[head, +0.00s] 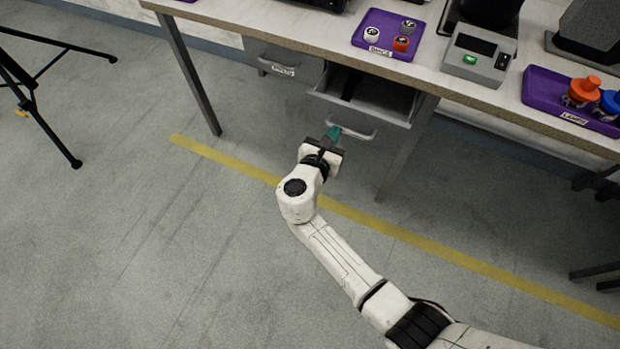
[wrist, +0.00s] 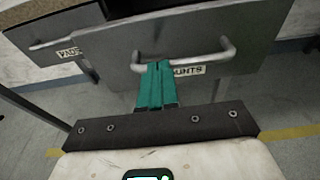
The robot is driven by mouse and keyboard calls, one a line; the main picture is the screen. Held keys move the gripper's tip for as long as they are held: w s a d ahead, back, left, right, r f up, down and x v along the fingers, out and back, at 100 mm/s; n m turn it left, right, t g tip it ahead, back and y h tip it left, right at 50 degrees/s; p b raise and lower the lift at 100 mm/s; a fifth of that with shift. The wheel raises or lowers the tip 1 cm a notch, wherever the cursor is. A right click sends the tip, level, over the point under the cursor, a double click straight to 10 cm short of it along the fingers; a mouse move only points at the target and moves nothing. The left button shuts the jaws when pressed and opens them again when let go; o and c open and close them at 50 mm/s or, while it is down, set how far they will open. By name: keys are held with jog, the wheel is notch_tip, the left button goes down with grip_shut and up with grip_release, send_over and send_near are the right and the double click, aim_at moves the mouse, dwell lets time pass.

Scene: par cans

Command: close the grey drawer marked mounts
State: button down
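The grey drawer marked mounts (head: 362,97) hangs pulled out under the table, its inside showing from above. Its front also shows in the wrist view (wrist: 205,45), with a bar handle (wrist: 200,60) and a label (wrist: 190,71) of which only "UNTS" reads; my fingers hide the rest. In the head view the handle (head: 358,135) runs across the drawer front. My gripper (head: 334,132) is at the left part of this handle. In the wrist view its teal fingers (wrist: 157,68) lie side by side, closed together, with tips overlapping the handle bar. I cannot tell whether they touch it.
A second grey drawer (head: 283,68), left of the open one, is shut. Table legs stand at left (head: 188,75) and right (head: 405,155). A purple tray (head: 365,45) and a grey device (head: 478,58) are on the tabletop. A black tripod (head: 35,80) stands far left. The floor in front is clear.

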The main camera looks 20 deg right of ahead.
jog(key=b+x, duration=0.1)
jog(key=x, duration=0.3)
jog(key=r+b+x, duration=0.1)
jog(key=x, duration=0.3)
jog(key=r+b+x, duration=0.1)
jog(key=x, duration=0.3)
jog(key=shift+w+d+r+b, duration=0.1)
jog(key=shift+w+d+b, duration=0.25)
jog(key=shift+d, duration=0.2)
jog(key=shift+w+d, duration=0.45)
jog(key=shift+w+r, duration=0.1)
jog(key=shift+r, duration=0.1)
jog(key=shift+d+r, duration=0.1)
jog(key=shift+r, duration=0.05)
jog(key=shift+s+a+r, duration=0.1)
jog(key=shift+s+a, duration=0.1)
jog(key=shift+s, duration=0.05)
jog(key=p+v, duration=0.3)
jog(key=v, duration=1.1)
jog(key=shift+f, duration=0.35)
